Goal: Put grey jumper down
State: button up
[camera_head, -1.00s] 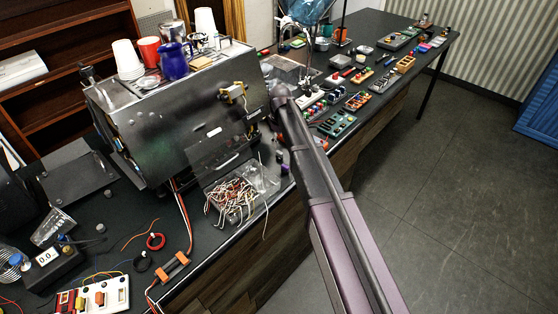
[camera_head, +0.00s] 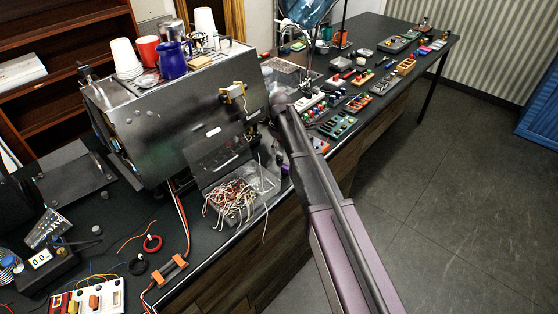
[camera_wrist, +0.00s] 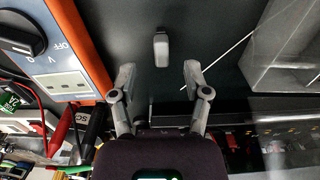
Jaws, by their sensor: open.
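My gripper (camera_wrist: 159,76) is open in the wrist view, with its two fingers apart and nothing between the tips. A small grey rounded block, which looks like the grey jumper (camera_wrist: 161,50), lies on the dark bench top (camera_wrist: 200,30) just beyond the fingertips, roughly centred between them and not touching either. In the head view my arm reaches over the bench, and the gripper and the grey jumper are hidden or too small to make out.
In the wrist view an orange-edged meter (camera_wrist: 82,50) stands close on the left and a clear container (camera_wrist: 290,50) on the right. In the head view a clear bin of wires (camera_head: 262,183) sits before the metal brewer (camera_head: 185,130). Small parts crowd the far bench.

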aim_at(279, 153)
jog(key=shift+f+b, duration=1.45)
jog(key=shift+f, duration=0.3)
jog(key=shift+s, duration=0.1)
grip_shut()
